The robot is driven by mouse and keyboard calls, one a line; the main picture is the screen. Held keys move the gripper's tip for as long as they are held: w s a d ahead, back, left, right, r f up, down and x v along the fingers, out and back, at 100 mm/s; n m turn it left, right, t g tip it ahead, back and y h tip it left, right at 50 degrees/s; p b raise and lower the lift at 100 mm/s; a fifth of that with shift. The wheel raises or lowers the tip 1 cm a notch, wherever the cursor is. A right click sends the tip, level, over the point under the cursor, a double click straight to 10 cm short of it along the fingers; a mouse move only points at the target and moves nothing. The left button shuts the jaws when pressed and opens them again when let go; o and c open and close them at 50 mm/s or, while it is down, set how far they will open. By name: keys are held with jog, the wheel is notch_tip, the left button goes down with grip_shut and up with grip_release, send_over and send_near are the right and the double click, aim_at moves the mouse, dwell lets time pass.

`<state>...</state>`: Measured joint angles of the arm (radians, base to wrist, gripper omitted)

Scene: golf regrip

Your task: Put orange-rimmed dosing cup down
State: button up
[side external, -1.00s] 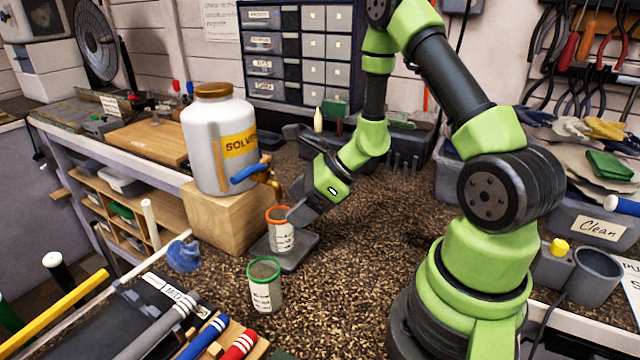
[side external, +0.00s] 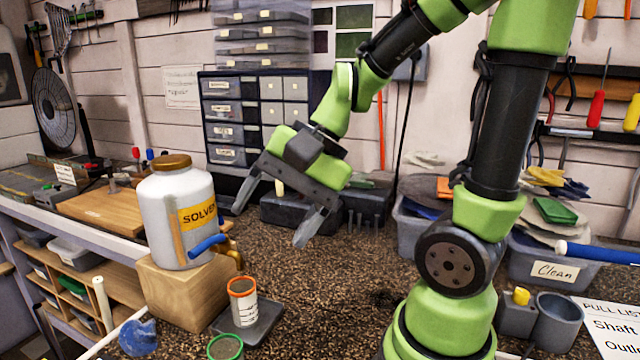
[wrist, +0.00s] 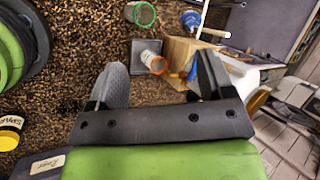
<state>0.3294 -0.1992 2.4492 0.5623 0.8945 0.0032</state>
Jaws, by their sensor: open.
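The orange-rimmed dosing cup (side external: 243,302) stands upright on a dark square pad (side external: 268,322) in front of the solvent jug's spigot. It also shows in the wrist view (wrist: 153,60), between my finger lines and beyond them. My gripper (side external: 272,222) is open and empty, raised above and behind the cup, clear of it. In the wrist view both fingers (wrist: 158,82) are spread wide with nothing between them. A green-rimmed cup (side external: 225,347) stands nearer the camera, cut off by the bottom edge.
The white solvent jug (side external: 178,215) with a blue-handled tap sits on a wooden block (side external: 185,290) left of the pad. A blue crumpled rag (side external: 138,337) lies at the front left. Drawers (side external: 255,120) stand behind. The speckled bench right of the pad is clear.

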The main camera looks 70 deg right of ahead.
jog(key=s+r+n+t+h, duration=0.2)
jog(key=s+r+n, duration=0.3)
jog(key=n, duration=0.3)
jog(key=shift+s+a+n+h, duration=0.4)
jog(key=shift+s+a, duration=0.05)
jog(key=shift+s, duration=0.15)
